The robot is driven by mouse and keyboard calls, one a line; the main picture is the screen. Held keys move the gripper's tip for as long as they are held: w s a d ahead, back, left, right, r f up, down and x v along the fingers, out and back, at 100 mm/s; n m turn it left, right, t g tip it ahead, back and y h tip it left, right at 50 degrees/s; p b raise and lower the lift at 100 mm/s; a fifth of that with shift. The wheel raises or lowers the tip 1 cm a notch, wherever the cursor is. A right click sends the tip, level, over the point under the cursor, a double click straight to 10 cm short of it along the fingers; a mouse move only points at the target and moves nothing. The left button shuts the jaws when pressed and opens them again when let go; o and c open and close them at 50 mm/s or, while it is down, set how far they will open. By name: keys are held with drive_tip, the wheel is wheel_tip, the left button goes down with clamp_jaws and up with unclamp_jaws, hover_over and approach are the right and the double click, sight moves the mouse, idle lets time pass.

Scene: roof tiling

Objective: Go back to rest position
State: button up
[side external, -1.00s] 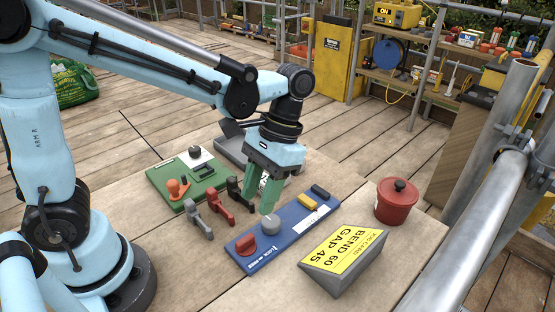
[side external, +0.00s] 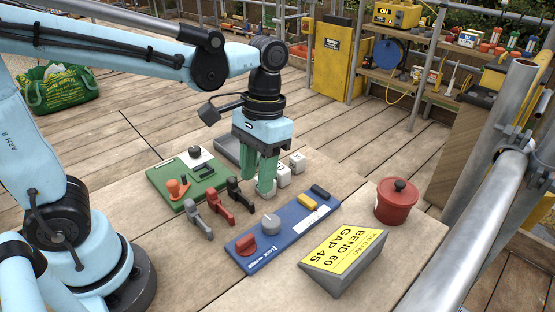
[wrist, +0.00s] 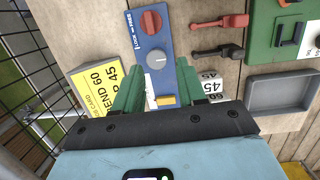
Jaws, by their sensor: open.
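My gripper (side external: 266,178) points down above the wooden table, between the black clamp and the white blocks. Its green fingers are apart, and nothing shows between them. In the wrist view my gripper (wrist: 166,88) spreads over the blue panel (wrist: 160,62). The blue panel (side external: 258,254) lies flat with a red knob (side external: 245,245), a grey knob (side external: 270,223), a yellow switch (side external: 307,202) and a dark switch (side external: 320,191). The fingers hide part of the tabletop behind the panel.
A green board (side external: 169,184), grey (side external: 199,220), red (side external: 220,206) and black clamps (side external: 239,193), white blocks (side external: 284,175) and a grey tray (side external: 226,150) surround my gripper. A yellow sign (side external: 345,250) and red pot (side external: 396,204) stand at right. The air above the table is clear.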

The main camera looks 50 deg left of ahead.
drive_tip(key=a+t, duration=0.7)
drive_tip(key=t, duration=0.2)
drive_tip(key=shift+w, duration=0.1)
idle(0.7)
